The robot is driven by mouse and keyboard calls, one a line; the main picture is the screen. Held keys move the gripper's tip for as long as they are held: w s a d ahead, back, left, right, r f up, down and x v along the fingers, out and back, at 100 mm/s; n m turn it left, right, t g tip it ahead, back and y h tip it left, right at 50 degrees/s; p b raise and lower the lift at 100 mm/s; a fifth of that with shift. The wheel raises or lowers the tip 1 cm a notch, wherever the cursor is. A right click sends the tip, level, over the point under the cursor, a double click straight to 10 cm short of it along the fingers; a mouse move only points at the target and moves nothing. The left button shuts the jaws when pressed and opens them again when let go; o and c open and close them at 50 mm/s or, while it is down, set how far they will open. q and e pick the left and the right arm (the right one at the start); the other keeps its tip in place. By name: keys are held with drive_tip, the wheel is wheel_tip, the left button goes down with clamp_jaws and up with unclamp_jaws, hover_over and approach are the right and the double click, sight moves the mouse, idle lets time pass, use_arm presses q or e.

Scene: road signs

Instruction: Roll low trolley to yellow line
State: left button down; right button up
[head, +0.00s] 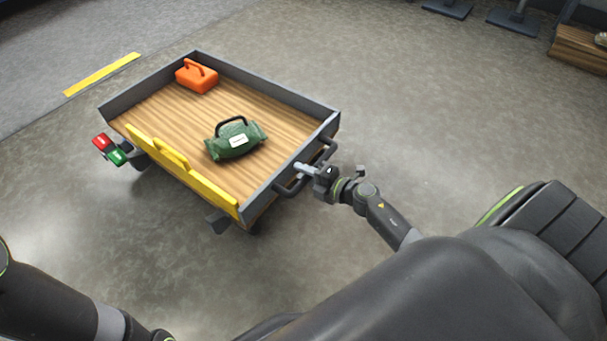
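The low trolley (285,95) has a wood deck, grey side walls and a yellow strip along its near-left side. A dark handle (291,190) sticks out from its right end. My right gripper (304,169) is at the middle of this handle; its fingers look closed around the bar, and the gripper hides part of it. The yellow line (102,74) lies on the floor at the upper left, beyond the trolley's far-left corner, with a gap between them. My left arm shows at the lower left; its gripper is out of view.
On the deck lie an orange case (197,76) and a green bag (236,140) with a white label. Red and green tags (109,149) hang at the trolley's left corner. Dark stand bases (514,20) and a wooden box (579,50) stand at the upper right. The floor around is clear.

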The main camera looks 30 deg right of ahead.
drive_tip(key=shift+w+a, duration=0.1)
drive_tip(key=shift+w, duration=0.05)
clamp_jaws()
drive_tip(key=shift+w, duration=0.1)
